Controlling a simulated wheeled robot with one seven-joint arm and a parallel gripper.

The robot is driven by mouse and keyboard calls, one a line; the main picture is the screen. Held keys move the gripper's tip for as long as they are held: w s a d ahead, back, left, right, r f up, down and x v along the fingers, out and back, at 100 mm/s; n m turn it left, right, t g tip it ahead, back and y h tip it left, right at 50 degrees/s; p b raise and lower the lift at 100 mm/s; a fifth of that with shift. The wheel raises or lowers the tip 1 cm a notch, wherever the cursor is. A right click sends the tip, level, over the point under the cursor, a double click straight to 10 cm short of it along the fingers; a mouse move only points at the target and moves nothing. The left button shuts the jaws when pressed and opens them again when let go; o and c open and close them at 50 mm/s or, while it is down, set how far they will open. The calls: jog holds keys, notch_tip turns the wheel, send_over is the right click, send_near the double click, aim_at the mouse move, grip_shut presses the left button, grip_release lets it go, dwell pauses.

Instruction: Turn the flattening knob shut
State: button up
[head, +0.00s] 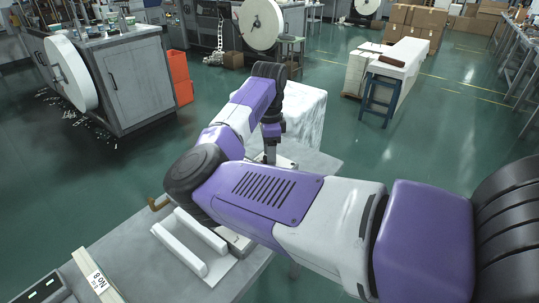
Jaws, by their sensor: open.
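My gripper (270,157) points down at the far part of the grey table (125,245). Its fingertips are small and partly hidden behind my arm, and I see nothing held in it. Just beside it a pale, low part (287,162) shows near the table's far edge. I cannot tell whether they touch. I cannot pick out the flattening knob; my forearm and elbow cover much of the table's middle.
White bars (180,248) lie on a white sheet on the table, with a labelled strip (96,275) to their left. A marbled white block (304,115) stands behind the table. Green floor is open around.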

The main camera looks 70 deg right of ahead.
jog(key=shift+c, duration=0.2)
grip_shut()
